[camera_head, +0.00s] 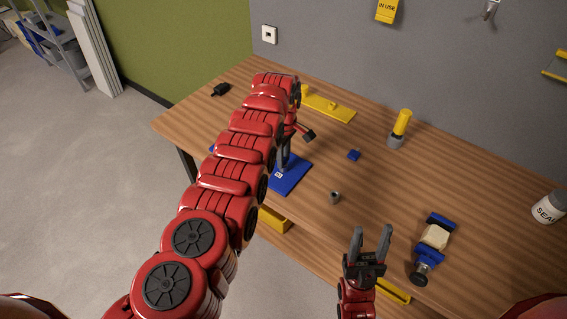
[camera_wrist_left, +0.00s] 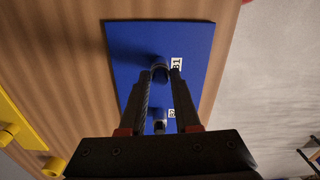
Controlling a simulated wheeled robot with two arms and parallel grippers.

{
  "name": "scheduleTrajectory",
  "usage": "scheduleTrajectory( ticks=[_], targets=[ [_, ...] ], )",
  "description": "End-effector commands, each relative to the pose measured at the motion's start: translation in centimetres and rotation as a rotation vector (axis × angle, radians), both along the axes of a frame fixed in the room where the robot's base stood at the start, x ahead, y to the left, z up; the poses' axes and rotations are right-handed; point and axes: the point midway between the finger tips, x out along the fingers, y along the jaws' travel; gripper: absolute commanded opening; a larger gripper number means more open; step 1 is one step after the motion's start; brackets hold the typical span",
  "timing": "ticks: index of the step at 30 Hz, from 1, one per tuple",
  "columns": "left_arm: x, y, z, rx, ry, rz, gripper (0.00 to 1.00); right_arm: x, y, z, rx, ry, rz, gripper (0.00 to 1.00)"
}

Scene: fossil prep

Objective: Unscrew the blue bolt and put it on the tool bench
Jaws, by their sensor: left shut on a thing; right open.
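My left gripper (camera_head: 285,157) points down over the blue plate (camera_head: 290,184) on the wooden bench (camera_head: 410,175). In the left wrist view its fingers (camera_wrist_left: 161,78) are shut on a short dark blue upright cylinder, the blue bolt (camera_wrist_left: 160,70), at the labelled blue plate (camera_wrist_left: 130,45). Whether the bolt is still threaded in cannot be told. A second dark post (camera_wrist_left: 160,125) shows between the fingers, nearer the palm. In the head view the bolt is hidden by my left arm and gripper. My right gripper (camera_head: 371,237) is open and empty over the bench's front edge.
A small blue block (camera_head: 354,155) and a grey nut-like piece (camera_head: 335,197) lie right of the plate. A yellow-handled tool (camera_head: 400,128) stands behind. A blue clamp with a pale block (camera_head: 433,240) lies right. A white jar (camera_head: 550,206) stands far right. The bench between them is clear.

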Motion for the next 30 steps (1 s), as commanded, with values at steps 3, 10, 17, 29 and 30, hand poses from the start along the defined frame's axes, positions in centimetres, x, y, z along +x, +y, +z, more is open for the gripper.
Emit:
scheduleTrajectory(
  ticks=[3, 10, 17, 29, 30],
  targets=[
    [0.0, 0.0, 0.0, 0.0, 0.0, 0.0, 0.0, 0.0, 0.0, 0.0, 0.0, 0.0, 0.0, 0.5],
    [0.0, 0.0, 0.1, 0.0, 0.0, -0.001, 0.0, 0.0, 0.0, 0.1, 0.0, 0.0, 0.0, 0.5],
    [0.0, 0.0, 0.7, -0.001, -0.001, -0.002, 0.0, 0.0, 0.0, 0.6, 0.0, 0.0, 0.0, 0.5],
    [0.0, 0.0, 1.3, -0.001, -0.001, -0.003, 0.0, 0.0, 0.0, 1.1, 0.0, 0.0, 0.0, 0.5],
    [0.0, 0.0, 1.3, -0.001, -0.001, -0.003, 0.0, 0.0, 0.0, 1.1, 0.0, 0.0, 0.0, 0.5]
  ],
)
